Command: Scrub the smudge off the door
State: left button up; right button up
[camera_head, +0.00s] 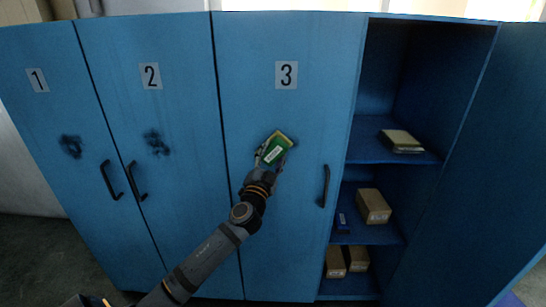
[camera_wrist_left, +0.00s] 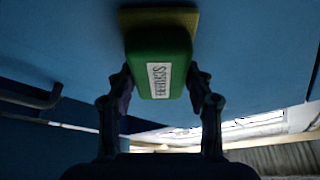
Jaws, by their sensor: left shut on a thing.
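My left gripper (camera_head: 270,162) is shut on a green sponge (camera_head: 274,149) with a yellow scrubbing side and a white label. The sponge is at blue door 3 (camera_head: 290,225), below its number; its yellow side faces the door. In the left wrist view the sponge (camera_wrist_left: 160,65) sits between the two fingers (camera_wrist_left: 160,88), against or very close to the blue surface. A dark smudge (camera_head: 157,142) shows on door 2, and another smudge (camera_head: 71,146) on door 1. My right gripper is not in view.
Door 3 has a dark handle (camera_head: 325,186) right of the sponge. Doors 1 and 2 have handles (camera_head: 110,180) too.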

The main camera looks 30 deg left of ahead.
pick_arm(q)
jog(key=shift+w+d, duration=0.45)
jog(key=shift+d, duration=0.25)
jog(key=shift+w+d, duration=0.45)
jog(key=shift+d, duration=0.25)
jog(key=shift+w+d, duration=0.45)
jog(key=shift+d, duration=0.25)
jog(key=shift+w+d, duration=0.35)
jog(key=shift+d, duration=0.25)
jog(key=shift+w+d, duration=0.35)
jog(key=shift+d, duration=0.2)
jog(key=shift+d, duration=0.1)
jog(key=shift+w+d+b, duration=0.2)
jog(key=shift+w+d, duration=0.3)
jog(key=shift+d, duration=0.25)
jog(key=shift+w+d+b, duration=0.15)
jog(key=shift+w+d, duration=0.3)
jog(key=shift+d, duration=0.3)
jog(key=shift+f, duration=0.1)
